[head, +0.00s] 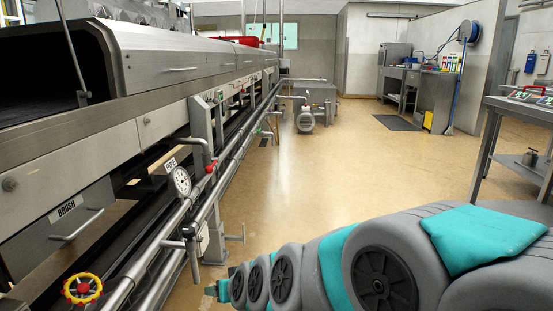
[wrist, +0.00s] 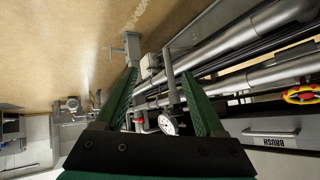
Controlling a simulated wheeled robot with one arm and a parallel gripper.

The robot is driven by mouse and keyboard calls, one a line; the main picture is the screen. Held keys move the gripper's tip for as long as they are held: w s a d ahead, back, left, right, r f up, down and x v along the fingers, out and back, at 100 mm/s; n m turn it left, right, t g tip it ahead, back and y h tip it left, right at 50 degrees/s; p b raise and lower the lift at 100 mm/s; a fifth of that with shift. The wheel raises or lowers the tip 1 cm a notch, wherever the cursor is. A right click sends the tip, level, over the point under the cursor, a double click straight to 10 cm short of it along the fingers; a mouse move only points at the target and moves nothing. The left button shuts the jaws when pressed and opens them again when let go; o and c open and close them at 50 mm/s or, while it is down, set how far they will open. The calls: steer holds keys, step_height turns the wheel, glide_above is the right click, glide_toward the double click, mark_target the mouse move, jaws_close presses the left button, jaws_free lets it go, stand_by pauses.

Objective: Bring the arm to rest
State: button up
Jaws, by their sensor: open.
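My arm (head: 385,275) stretches across the lower right of the head view, grey with teal bands, pointing left toward the machine's pipes. Its far end, with my gripper (head: 216,290), is small and partly hidden behind the arm's joints. In the wrist view my gripper (wrist: 157,72) shows two green fingers spread apart with nothing between them. Pipes, valves and a gauge show beyond and between the fingers. I cannot tell how far the fingers are from the pipes.
The long steel machine (head: 170,62) fills the left, with a pressure gauge (head: 181,181), a yellow handwheel (head: 82,289) and a BRUSH handle (head: 76,226). A pipe stand (head: 192,245) is near my gripper. A steel table (head: 520,105) stands right. The middle floor (head: 310,175) is clear.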

steer(key=s+d+f+m+g+h+p, duration=0.1)
steer(key=s+d+g+h, duration=0.4)
steer(key=s+d, duration=2.1)
steer(key=s+f+m+g, duration=0.1)
steer(key=s+m+g, duration=0.1)
steer(key=g, duration=0.2)
steer(key=shift+s+m+g+h, duration=0.25)
steer(key=shift+m+g+h, duration=0.05)
